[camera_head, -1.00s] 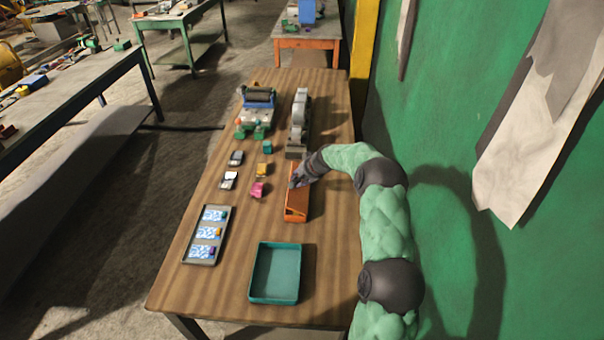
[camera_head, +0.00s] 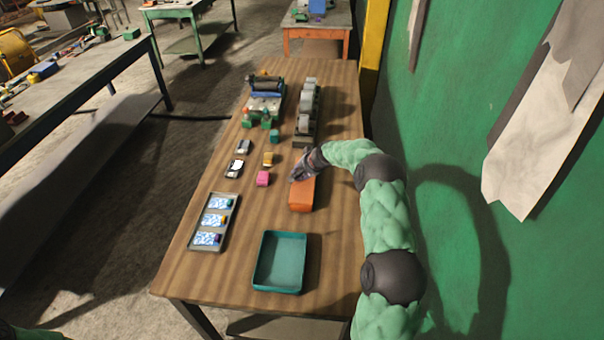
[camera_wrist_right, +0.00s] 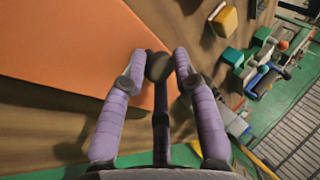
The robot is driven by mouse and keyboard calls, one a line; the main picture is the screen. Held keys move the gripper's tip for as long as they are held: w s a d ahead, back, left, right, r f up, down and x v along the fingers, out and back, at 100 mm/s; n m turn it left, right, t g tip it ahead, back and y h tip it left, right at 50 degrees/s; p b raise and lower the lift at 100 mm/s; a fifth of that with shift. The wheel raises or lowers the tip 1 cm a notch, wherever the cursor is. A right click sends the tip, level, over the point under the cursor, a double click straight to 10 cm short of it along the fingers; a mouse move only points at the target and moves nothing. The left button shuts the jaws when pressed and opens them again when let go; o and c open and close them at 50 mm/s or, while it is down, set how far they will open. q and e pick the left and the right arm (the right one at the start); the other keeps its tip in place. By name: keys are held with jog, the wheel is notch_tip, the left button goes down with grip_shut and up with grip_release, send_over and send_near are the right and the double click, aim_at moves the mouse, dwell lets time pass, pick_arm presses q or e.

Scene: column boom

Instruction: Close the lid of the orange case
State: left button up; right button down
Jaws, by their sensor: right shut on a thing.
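The orange case (camera_head: 302,195) lies on the right side of the wooden table in the head view. Its lid looks down flat on the body, with no gap that I can see. My right gripper (camera_head: 304,172) is at the far end of the case. In the right wrist view the orange lid (camera_wrist_right: 65,50) fills the upper left. The fingertips partly hide that edge. My left gripper is out of view.
A teal tray (camera_head: 279,262) stands in front of the case. A grey tray with cards (camera_head: 214,222), a pink block (camera_head: 263,179) and a yellow block (camera_head: 268,159) are to the left. Grey machinery (camera_head: 305,115) stands behind. A green wall (camera_head: 450,130) borders the right.

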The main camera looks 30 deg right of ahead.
jog(key=shift+w+a+r, duration=0.2)
jog(key=shift+w+a, duration=0.1)
jog(key=shift+a, duration=0.15)
jog(key=c, duration=1.3)
grip_release()
jog(key=o, duration=0.4)
jog(key=shift+w+a, duration=0.15)
jog(key=shift+c, duration=0.2)
jog(key=shift+w+a+f, duration=0.1)
jog(key=shift+w+a, duration=0.05)
jog(key=shift+a, duration=0.05)
jog(key=shift+s+d, duration=0.25)
jog(key=shift+d, duration=0.05)
jog(key=shift+s, duration=0.1)
jog(key=a+v, duration=0.1)
jog(key=v, duration=1)
jog(key=shift+d+r, duration=0.4)
